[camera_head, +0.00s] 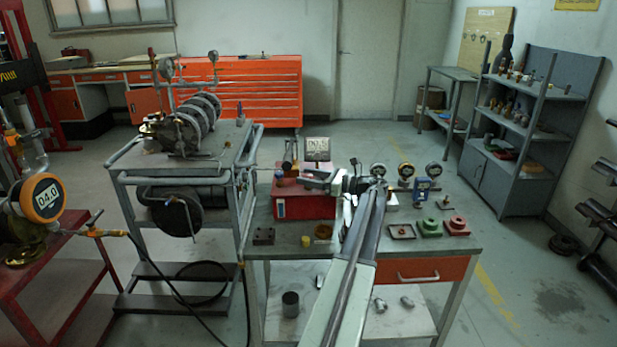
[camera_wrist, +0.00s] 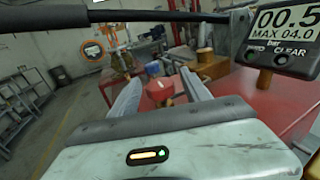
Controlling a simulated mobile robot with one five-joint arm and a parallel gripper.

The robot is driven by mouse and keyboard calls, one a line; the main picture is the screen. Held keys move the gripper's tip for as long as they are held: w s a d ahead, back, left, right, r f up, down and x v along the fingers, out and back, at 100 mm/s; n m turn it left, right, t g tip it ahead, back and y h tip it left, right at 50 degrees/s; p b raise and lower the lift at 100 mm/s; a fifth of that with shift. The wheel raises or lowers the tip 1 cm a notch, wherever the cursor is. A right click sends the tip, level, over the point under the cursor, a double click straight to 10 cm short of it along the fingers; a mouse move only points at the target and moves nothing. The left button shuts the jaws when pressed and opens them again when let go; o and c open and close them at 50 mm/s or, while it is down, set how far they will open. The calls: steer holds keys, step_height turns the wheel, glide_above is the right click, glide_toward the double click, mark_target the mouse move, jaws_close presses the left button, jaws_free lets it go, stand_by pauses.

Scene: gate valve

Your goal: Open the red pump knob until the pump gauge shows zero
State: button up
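The red pump box (camera_head: 300,203) stands on the left part of the grey bench. Its gauge (camera_head: 317,149) is a square display above it; in the wrist view the gauge (camera_wrist: 283,33) reads 00.5 with MAX 04.0. The fingers stand apart with a gap on each side of the knob. In the head view my gripper (camera_head: 306,180) is at the top of the pump box, pointing left; the knob cannot be made out there.
A round orange gauge (camera_head: 45,198) at the left reads 04.0. A grey cart (camera_head: 190,165) with pipework stands left of the bench. Round gauges (camera_head: 406,172) and green and red blocks (camera_head: 455,224) lie on the right part of the bench. A dark rod crosses the wrist view's top.

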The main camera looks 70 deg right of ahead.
steer(key=shift+s, duration=0.1)
steer(key=s, duration=0.7)
steer(key=shift+s, duration=0.35)
